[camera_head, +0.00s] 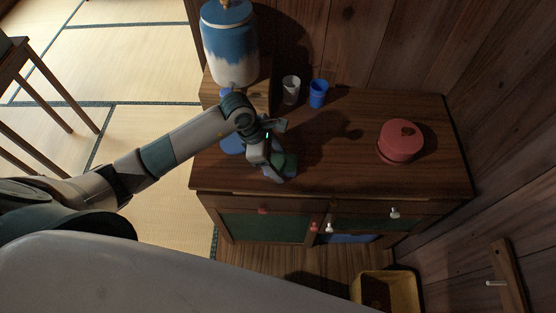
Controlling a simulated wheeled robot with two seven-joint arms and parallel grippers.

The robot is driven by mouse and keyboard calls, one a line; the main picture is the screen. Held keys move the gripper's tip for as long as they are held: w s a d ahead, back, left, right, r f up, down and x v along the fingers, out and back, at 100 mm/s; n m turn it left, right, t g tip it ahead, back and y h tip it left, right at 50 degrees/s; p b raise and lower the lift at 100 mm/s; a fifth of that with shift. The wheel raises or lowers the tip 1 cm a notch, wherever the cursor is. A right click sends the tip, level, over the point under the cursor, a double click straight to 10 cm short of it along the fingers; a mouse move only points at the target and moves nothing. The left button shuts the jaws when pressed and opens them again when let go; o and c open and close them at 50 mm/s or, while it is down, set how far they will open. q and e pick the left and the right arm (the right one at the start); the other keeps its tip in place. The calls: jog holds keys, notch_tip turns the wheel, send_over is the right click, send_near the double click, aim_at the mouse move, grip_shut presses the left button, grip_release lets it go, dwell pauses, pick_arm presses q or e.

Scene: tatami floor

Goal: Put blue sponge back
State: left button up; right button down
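A small block with a green top and blue edges (288,164), which looks like the blue sponge, lies on or just above the cabinet top near its front left. My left gripper (274,152) reaches in from the left and is right at this block, overlapping its left side. I cannot tell whether the fingers are shut on it or only beside it. A flat blue thing (232,142) shows partly behind my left arm at the cabinet's left edge; its shape is mostly hidden. My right gripper is not in view.
On the wooden cabinet (340,170) stand a clear cup (291,90), a blue cup (318,94) and a red round lidded box (400,141). A blue and white jar (230,45) stands on a wooden box at the back left. A yellow bin (386,291) is on the floor.

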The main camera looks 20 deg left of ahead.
pick_arm(q)
jog(key=shift+r, duration=0.1)
jog(key=shift+r, duration=0.15)
jog(key=shift+a+r, duration=0.15)
jog(key=shift+r, duration=0.05)
jog(key=b+v, duration=0.2)
jog(key=v, duration=0.9)
jog(key=shift+r+b, duration=0.2)
jog(key=shift+b, duration=0.15)
jog(key=shift+s, duration=0.1)
